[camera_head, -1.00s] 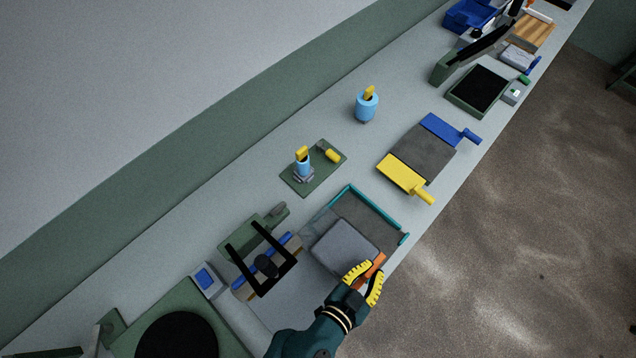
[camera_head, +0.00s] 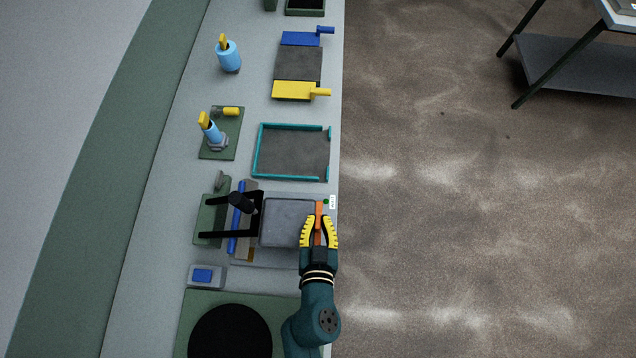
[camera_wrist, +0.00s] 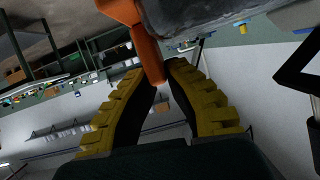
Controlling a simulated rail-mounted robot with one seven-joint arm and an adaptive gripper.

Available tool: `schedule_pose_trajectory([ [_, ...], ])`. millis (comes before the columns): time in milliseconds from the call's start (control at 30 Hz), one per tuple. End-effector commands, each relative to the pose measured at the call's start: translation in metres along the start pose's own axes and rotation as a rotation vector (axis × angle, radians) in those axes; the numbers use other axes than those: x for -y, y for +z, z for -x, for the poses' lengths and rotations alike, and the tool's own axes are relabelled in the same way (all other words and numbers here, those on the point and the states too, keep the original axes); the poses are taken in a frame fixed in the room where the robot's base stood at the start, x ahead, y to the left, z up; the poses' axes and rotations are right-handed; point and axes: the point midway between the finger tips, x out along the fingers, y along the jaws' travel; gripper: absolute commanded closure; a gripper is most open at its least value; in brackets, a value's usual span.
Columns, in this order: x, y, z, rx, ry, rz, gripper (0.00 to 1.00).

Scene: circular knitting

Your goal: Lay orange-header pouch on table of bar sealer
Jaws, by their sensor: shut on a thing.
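The pouch (camera_head: 288,222) is a grey, flat, squarish packet with an orange header (camera_head: 319,218) along its right side. My gripper (camera_head: 319,226) is shut on the header. In the wrist view the header (camera_wrist: 143,45) runs down between the yellow fingers (camera_wrist: 160,75), and the grey pouch body (camera_wrist: 200,12) fills the top edge. The bar sealer has a black arm frame (camera_head: 225,233), a blue bar (camera_head: 235,236) and a pale flat table (camera_head: 280,256). The pouch is over this table and hides much of it; whether they touch I cannot tell.
A teal-rimmed tray (camera_head: 257,150) lies empty beyond the sealer. A small box with a blue top (camera_head: 205,275) and a green plate with a black disc (camera_head: 230,335) are nearer. The bench edge drops to floor on the right.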

Motion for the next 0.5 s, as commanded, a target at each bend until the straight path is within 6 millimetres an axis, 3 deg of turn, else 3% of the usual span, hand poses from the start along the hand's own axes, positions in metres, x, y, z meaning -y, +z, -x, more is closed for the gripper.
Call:
schedule_pose_trajectory([
  [167,0.000,0.003,0.000,-0.006,0.002,-0.034,1.00],
  [500,-0.003,0.036,-0.014,-0.006,0.002,-0.036,1.00],
])
